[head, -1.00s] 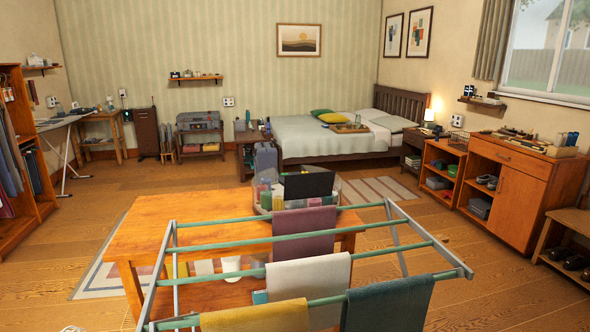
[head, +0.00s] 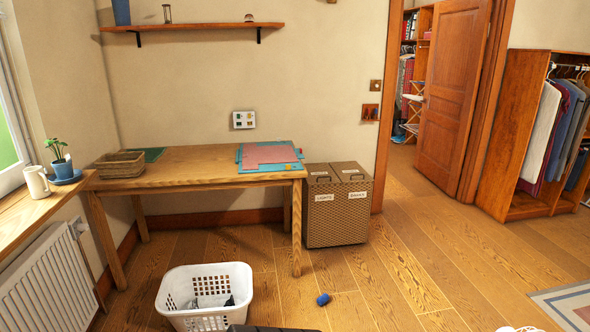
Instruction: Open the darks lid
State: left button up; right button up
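A brown woven hamper (head: 337,216) stands on the floor against the wall, just right of the wooden table. Its top has two lids side by side, each with a dark handle, and both look shut. The left lid (head: 320,171) sits above a front label that seems to read "LIGHTS". The right lid (head: 351,170) sits above a label that seems to read "DARKS". Neither of my grippers shows in the head view; a white rounded shape at the bottom right edge is too cut off to identify.
A white laundry basket (head: 206,302) with some cloth inside stands on the floor in front. A small blue object (head: 323,299) lies right of it. The wooden table (head: 200,176) is left of the hamper. An open door (head: 452,98) and clear floor are to the right.

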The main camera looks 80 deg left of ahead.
aim_at(348, 172)
jog(key=j+u, duration=0.1)
jog(key=u, duration=2.2)
jog(key=i+j, duration=0.15)
jog(key=i, duration=0.6)
jog(key=i+j+u, duration=0.15)
jog(key=i, duration=0.6)
jog(key=i+l+z, duration=0.3)
jog(key=i+z, duration=0.2)
jog(key=i, duration=0.15)
jog(key=i+z, duration=0.45)
jog(key=i, duration=0.2)
jog(key=i+j+z, duration=0.25)
jog(key=i+z, duration=0.25)
jog(key=i, duration=0.2)
jog(key=i+u, duration=0.25)
jog(key=i, duration=0.25)
jog(key=i+l+u, duration=0.25)
jog(key=i, duration=0.25)
jog(key=i+l+u, duration=0.15)
jog(key=i+u, duration=0.15)
jog(key=i, duration=0.2)
